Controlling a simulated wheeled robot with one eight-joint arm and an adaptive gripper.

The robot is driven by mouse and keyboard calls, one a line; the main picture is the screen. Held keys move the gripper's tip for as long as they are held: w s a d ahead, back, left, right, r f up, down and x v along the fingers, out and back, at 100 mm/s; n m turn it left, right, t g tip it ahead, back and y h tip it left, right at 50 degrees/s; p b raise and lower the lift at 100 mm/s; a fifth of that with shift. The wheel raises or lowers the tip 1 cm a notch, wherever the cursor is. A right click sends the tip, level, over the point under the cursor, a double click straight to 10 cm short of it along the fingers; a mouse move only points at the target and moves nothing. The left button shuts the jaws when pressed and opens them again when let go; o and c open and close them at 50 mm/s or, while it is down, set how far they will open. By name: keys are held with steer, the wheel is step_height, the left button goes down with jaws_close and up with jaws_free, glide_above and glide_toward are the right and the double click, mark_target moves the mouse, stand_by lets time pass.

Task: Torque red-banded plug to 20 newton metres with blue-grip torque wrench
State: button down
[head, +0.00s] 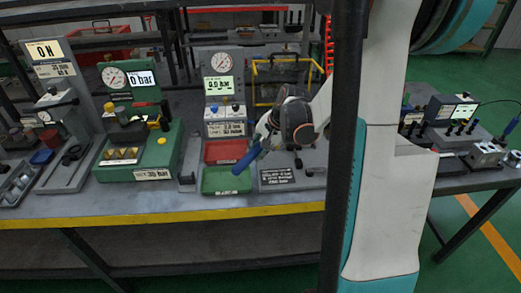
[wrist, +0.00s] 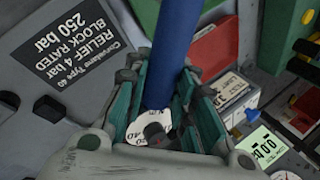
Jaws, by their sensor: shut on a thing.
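My gripper (wrist: 165,105) is shut on the blue-grip torque wrench. Its long blue grip (wrist: 175,45) stands between the green-lined finger pads and runs out past them in the wrist view. In the head view the blue grip (head: 247,159) slants down to the left from my gripper (head: 261,137), above the trays on the bench. A white disc with dark lettering (wrist: 139,136) and a dark knob-like part with a little red show between the fingers; I cannot tell what they belong to. I cannot make out the red-banded plug; my arm hides part of the bench.
A grey plate marked relief 4 bar, block rated 250 bar (wrist: 85,88) lies close beside my gripper. A red tray (head: 228,151) and a green tray (head: 226,181) are near the grip. Gauge stands (head: 163,150) fill the left. Metal blocks (head: 484,155) stand at the right.

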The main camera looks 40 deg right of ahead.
stand_by(0.3)
steer(key=shift+w+a+m+h, duration=0.2)
steer(key=shift+w+m, duration=0.3)
steer(key=shift+w, duration=0.15)
steer(key=shift+w+a+m+h, duration=0.15)
steer(key=shift+w+m+h, duration=0.05)
steer(key=shift+w+m, duration=0.35)
steer(key=shift+w, duration=0.1)
steer(key=shift+s+d+n+y, duration=0.15)
steer(key=shift+s+n, duration=0.25)
steer(key=shift+s, duration=0.05)
steer(key=shift+s+d+n+y, duration=0.1)
steer(key=shift+s+n+y, duration=0.05)
steer(key=shift+s+n, duration=0.25)
steer(key=shift+r, duration=0.2)
